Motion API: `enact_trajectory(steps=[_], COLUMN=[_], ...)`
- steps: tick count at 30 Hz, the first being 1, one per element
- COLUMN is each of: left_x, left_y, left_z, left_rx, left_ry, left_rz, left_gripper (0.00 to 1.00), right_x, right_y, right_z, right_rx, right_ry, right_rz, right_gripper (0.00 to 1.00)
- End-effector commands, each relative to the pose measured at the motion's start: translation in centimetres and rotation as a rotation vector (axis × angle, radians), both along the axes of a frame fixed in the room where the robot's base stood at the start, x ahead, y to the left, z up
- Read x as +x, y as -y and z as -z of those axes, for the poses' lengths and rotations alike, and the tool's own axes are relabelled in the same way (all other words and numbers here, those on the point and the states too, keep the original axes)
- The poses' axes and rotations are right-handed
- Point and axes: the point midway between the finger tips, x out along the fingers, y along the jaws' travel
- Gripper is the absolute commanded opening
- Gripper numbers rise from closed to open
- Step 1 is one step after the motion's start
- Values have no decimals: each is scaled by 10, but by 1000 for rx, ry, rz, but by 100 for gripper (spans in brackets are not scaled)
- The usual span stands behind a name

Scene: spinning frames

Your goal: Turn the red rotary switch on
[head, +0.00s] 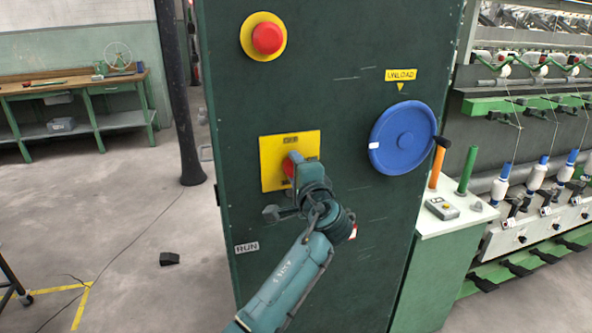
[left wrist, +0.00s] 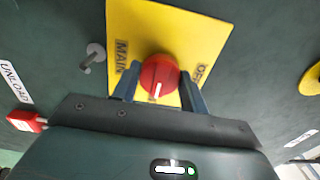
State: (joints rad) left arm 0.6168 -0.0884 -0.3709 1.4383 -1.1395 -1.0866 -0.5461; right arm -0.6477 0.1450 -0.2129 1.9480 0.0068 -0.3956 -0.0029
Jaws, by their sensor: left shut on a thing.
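The red rotary switch (head: 288,168) sits on a square yellow plate (head: 270,180) on the dark green cabinet front. In the left wrist view the round red knob (left wrist: 158,72) shows a white line pointing down toward my gripper's palm. The yellow plate (left wrist: 150,30) there reads MAIN to the left of the knob and OFF to its right. My left gripper (head: 303,173) is at the plate; its fingers (left wrist: 159,84) stand on both sides of the knob and are shut on it. Part of the knob is hidden in the head view. My right gripper is not in view.
A red push button (head: 267,38) on a yellow disc is above the plate. A red-and-white item (left wrist: 27,121) is near the wrist. A textile machine (head: 540,190) stands at right, a bench (head: 75,95) at left.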

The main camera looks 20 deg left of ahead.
Motion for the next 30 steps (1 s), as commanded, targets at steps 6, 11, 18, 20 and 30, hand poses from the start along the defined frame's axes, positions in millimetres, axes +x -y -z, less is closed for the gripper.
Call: enact_trajectory(steps=[6, 11, 18, 20, 30], left_x=[0, 0, 0, 0, 0], left_y=[0, 0, 0, 0, -1], left_z=[1, 1, 1, 1, 0], left_rx=[8, 8, 7, 7, 6], left_ry=[-6, -6, -4, -4, -4], left_rz=[0, 0, 0, 0, 0], left_gripper=[21, 21, 60, 65, 65], right_x=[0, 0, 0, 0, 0], right_y=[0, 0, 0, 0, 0], right_z=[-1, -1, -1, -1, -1], right_rx=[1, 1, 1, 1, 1], right_ry=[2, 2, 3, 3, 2], right_rz=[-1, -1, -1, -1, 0], right_gripper=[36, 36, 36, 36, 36])
